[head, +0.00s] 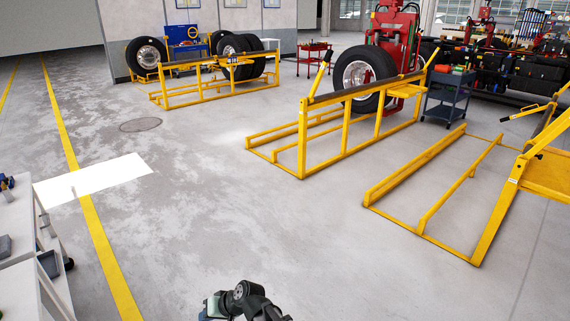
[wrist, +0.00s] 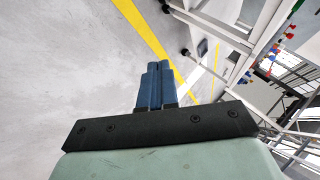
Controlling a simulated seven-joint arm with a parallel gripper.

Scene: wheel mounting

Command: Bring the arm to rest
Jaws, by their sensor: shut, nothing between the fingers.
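My gripper (wrist: 154,88) shows in the wrist view with its two blue fingers together and nothing between them. It hangs over open grey floor, with a yellow floor line beyond the fingertips. In the head view, part of my arm shows at the bottom edge, folded close in front of me; the fingers cannot be made out there. My gripper touches nothing that I can see.
A white workbench (head: 22,245) stands at the left; its frame (wrist: 262,50) shows at right in the wrist view. Yellow wheel racks (head: 345,135) and a wheel (head: 363,78) stand at the back right. The middle floor (head: 220,190) is clear.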

